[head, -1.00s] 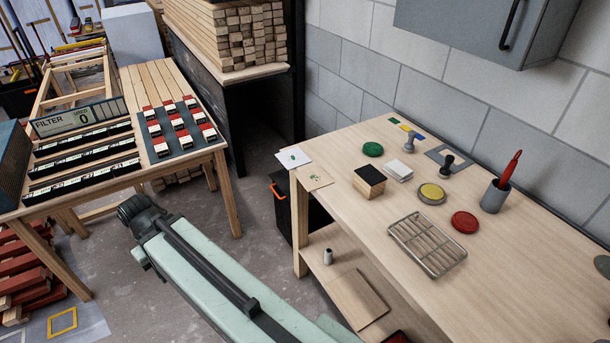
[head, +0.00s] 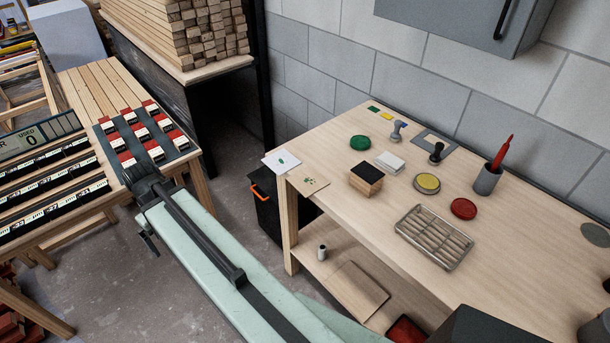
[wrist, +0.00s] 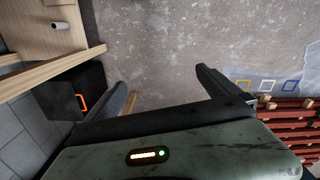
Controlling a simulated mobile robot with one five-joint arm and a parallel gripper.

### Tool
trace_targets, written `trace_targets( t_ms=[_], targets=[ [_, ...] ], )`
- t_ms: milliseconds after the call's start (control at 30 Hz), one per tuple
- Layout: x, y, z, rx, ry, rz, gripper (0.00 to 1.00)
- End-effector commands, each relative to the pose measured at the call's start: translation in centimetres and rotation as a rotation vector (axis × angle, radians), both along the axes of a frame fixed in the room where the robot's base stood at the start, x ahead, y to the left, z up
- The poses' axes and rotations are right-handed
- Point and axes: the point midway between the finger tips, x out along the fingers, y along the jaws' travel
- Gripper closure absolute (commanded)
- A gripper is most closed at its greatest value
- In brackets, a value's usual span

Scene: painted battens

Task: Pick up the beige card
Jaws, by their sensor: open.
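The beige card (head: 306,185), with small green marks, lies flat at the near left corner of the wooden bench (head: 400,190). Its edge seems to overhang the bench's left end. A white card (head: 283,161) with a green mark lies just beyond it. In the wrist view my gripper (wrist: 160,80) is open and empty, with its two dark fingers apart over bare concrete floor. The beige card is not seen there.
The bench holds a black-topped block (head: 367,179), a wire rack (head: 433,237), round pads and a cup (head: 487,180). A black bin (head: 268,204) with an orange handle stands by its left end. A second table (head: 85,90) stands left. Floor between is clear.

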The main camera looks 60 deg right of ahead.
Motion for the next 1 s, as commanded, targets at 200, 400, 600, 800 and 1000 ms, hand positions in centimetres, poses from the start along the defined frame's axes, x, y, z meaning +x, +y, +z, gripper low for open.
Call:
trace_targets(
  t_ms=[200, 400, 600, 800, 1000],
  targets=[
    [-6.2, -20.6, 6.0, 0.000, 0.000, -0.142, 0.00],
    [-16.5, -34.0, 9.2, 0.001, 0.000, -0.240, 0.00],
    [-22.5, -39.0, 10.2, 0.001, 0.000, -0.280, 0.00],
    [-23.1, -39.3, 9.6, 0.000, 0.000, -0.280, 0.00],
    [-23.0, -39.3, 7.1, 0.000, 0.000, -0.280, 0.00]
  ],
)
